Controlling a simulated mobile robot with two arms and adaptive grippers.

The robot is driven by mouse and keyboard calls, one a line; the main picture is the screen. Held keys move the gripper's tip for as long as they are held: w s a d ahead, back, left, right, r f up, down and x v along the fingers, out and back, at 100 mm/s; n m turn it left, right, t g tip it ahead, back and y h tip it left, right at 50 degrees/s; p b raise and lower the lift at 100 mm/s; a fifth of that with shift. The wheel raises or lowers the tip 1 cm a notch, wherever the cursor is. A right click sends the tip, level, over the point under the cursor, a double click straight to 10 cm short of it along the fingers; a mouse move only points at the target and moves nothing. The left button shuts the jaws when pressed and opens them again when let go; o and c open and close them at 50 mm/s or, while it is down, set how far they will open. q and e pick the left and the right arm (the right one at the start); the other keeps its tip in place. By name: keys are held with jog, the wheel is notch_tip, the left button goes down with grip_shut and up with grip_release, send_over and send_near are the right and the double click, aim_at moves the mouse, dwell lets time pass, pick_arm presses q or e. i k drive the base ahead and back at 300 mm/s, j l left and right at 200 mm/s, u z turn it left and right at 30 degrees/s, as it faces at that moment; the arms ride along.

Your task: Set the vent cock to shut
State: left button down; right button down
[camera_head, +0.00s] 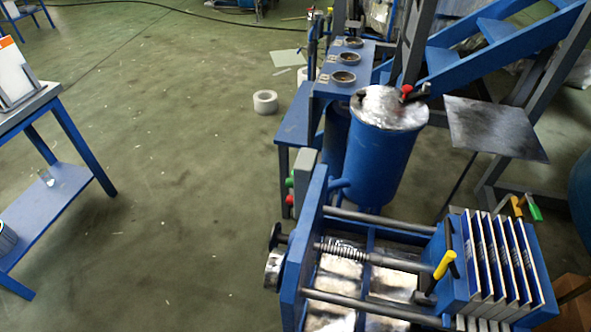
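A blue cylindrical vessel (382,160) with a shiny metal lid (390,107) stands right of centre. A small red-and-black handle (408,91) sits on the lid's right side; it may be the vent cock, but no label is readable. A yellow-handled lever (444,265) stands on the press-like frame in front, and a green handle (531,208) sits at its right end. I cannot tell which of these is the vent cock, nor its setting. Neither of my grippers is in view.
The blue press frame (315,225) with metal rods and several white plates (505,262) fills the lower right. A bench with three round gauges (348,58) and blue stairs (470,58) stand behind. A blue table (62,185) is at left. Open floor (170,170) lies between.

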aim_at(534, 212)
jog(key=j+z, duration=0.4)
jog(key=j, duration=0.4)
jog(key=z, duration=1.4)
